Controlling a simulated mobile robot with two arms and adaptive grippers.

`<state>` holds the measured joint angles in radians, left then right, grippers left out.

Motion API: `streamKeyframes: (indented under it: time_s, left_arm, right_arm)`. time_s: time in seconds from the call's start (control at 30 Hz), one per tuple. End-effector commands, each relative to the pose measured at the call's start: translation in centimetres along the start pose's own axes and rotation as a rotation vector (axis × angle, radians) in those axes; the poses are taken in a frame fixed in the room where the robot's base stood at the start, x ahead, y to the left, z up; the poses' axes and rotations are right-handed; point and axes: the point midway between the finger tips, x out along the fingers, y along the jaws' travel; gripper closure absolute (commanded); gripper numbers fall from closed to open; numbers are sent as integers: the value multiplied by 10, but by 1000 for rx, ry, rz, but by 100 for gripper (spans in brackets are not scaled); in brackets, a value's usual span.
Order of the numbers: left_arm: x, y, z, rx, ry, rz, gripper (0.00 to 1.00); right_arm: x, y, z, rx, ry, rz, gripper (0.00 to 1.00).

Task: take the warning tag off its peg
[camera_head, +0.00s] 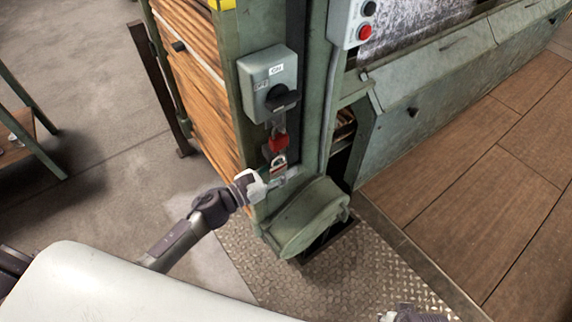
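A small tag (278,164), pale with a red band, hangs on the green machine post below a red padlock (279,140); it looks like the warning tag. Its peg is too small to make out. My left gripper (276,181) reaches in from the left, with its fingers just below the tag's lower edge. I cannot tell whether they touch it or how far apart they are. My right gripper (413,315) shows only in part at the bottom edge; its fingers are not clear.
A grey switch box (268,84) with a black knob sits above the padlock. A rounded green cover (310,215) bulges out below right of the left gripper. A button box (352,22) is at upper right. Open floor (90,165) lies to the left.

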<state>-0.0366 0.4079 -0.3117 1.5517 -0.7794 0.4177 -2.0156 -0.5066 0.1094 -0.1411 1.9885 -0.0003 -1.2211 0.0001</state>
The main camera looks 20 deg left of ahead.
Motion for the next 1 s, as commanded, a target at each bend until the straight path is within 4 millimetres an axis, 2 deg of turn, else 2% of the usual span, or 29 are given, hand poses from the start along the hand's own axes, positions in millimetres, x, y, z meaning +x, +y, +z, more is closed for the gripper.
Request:
streamKeyframes:
  time_s: [0.13,0.43,0.6,0.67,0.8,0.83,0.87,1.0]
  left_arm:
    - [9,0,0,0,0,1,64]
    - [11,0,0,-1,1,1,64]
    - [11,0,0,-1,1,1,92]
    - [11,0,0,-1,1,1,100]
    - [11,0,0,-1,1,1,100]
    - [11,0,0,-1,1,1,97]
    - [11,0,0,-1,1,1,100]
    - [10,0,0,-1,1,1,100]
  right_arm:
    - [0,0,0,0,1,0,60]
    - [0,0,0,0,1,-1,60]
    - [0,0,0,0,1,-1,60]
    - [0,0,0,0,1,-1,60]
    - [0,0,0,0,0,-1,60]
    - [0,0,0,0,0,-1,60]
    - [0,0,0,0,0,-1,60]
    - [0,0,0,0,0,-1,60]
